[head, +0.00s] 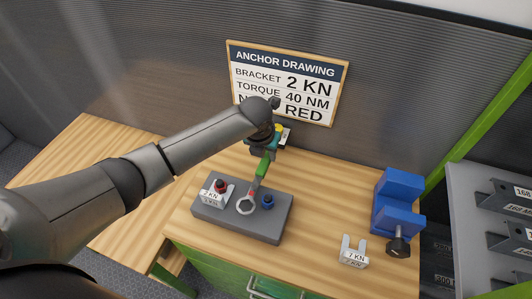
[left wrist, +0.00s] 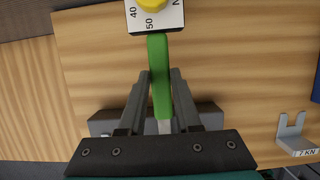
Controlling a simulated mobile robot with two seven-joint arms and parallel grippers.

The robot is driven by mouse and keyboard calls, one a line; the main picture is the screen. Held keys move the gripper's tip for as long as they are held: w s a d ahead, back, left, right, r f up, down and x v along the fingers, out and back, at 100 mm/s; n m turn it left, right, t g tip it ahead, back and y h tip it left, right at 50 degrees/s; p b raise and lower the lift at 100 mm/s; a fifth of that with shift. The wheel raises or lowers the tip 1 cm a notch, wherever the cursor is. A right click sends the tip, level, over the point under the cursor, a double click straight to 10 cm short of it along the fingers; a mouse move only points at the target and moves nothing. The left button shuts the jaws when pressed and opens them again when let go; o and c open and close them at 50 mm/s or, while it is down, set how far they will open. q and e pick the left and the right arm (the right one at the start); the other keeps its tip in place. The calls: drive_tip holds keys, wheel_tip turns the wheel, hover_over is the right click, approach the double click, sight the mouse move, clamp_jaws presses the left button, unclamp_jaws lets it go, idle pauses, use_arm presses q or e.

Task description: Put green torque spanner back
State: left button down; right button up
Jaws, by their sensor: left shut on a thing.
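The green torque spanner (head: 263,166) has a green handle and a grey shaft ending in an open ring. My left gripper (head: 266,151) is shut on the handle. In the left wrist view the green handle (left wrist: 158,62) lies between the two fingers (left wrist: 161,85). The ring end appears over the grey block (head: 240,230), between a red knob and a blue knob; whether it touches the block I cannot tell. A white dial plate (left wrist: 155,22) with a yellow knob and marks 40 and 50 lies beyond the handle, partly hidden by my arm in the head view. My right gripper is not in view.
The grey block carries a 2 KN bracket (head: 210,198) under the red knob (head: 221,185), and the blue knob (head: 267,200). A 7 KN bracket (head: 354,253) and a blue vise (head: 396,205) stand to the right. A sign (head: 287,82) hangs behind.

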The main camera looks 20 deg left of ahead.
sight(261, 170)
use_arm(q)
drive_tip(key=shift+f, duration=0.35)
drive_tip(key=shift+f, duration=0.15)
drive_tip(key=c, duration=0.6)
unclamp_jaws()
drive_tip(key=shift+r, duration=0.3)
drive_tip(key=p+v, duration=0.2)
drive_tip(key=v, duration=1)
drive_tip(key=shift+r, duration=0.25)
drive_tip(key=shift+s+d, duration=0.1)
